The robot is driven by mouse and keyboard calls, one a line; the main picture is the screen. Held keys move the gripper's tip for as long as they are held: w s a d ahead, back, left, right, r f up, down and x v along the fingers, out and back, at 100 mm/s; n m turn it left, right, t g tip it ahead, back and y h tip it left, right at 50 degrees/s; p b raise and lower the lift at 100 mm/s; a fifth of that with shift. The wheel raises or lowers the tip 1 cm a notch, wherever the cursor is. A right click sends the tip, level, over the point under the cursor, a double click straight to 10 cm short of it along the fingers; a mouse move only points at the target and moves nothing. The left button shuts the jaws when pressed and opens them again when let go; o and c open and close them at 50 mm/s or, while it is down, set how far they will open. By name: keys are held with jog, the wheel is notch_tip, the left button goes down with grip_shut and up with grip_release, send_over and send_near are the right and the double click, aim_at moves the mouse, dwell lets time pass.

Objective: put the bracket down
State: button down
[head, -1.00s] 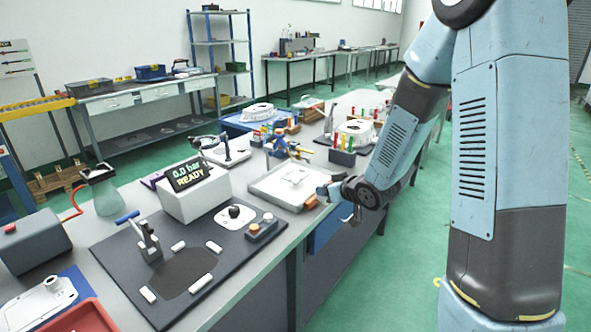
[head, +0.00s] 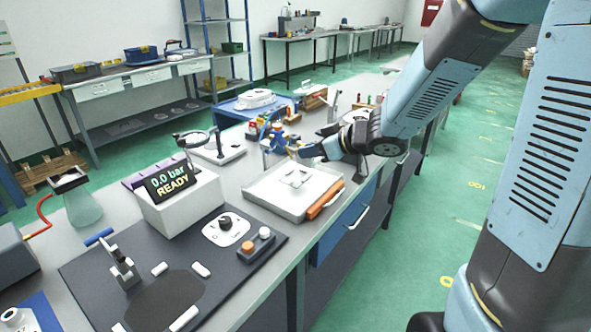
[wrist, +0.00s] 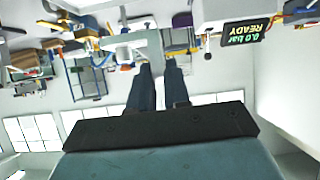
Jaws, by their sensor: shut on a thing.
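My gripper (head: 308,151) is above the back right part of a light grey tray (head: 265,203) on the bench, its fingers pointing left. In the wrist view my fingers (wrist: 160,68) reach out with a narrow gap between them, shut on the bracket. The bracket itself cannot be made out clearly; the fingers and the pale background hide its outline. A small pale angular piece (head: 297,178) shows in the tray below the fingertips. I cannot tell whether it is a part or a feature of the tray.
An orange bar (head: 325,201) lies along the tray's right edge. Left of the tray stands a white box with a "0.0 bar READY" display (head: 168,181), and a dark mat (head: 95,270) with a clamp. Coloured tools (head: 275,135) stand close behind the tray.

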jog(key=w+a+f, duration=0.1)
jog(key=w+f, duration=0.1)
jog(key=w, duration=0.1)
jog(key=w+a+f, duration=0.1)
jog(key=w+f, duration=0.2)
jog(key=w+a+f, duration=0.1)
jog(key=w+f, duration=0.2)
jog(key=w, duration=0.1)
jog(key=shift+a, duration=0.15)
jog(key=shift+w+a+f, duration=0.1)
jog(key=shift+w+f, duration=0.2)
jog(key=shift+f, duration=1.65)
jog(key=shift+f, duration=0.1)
jog(key=c, duration=1.1)
grip_release()
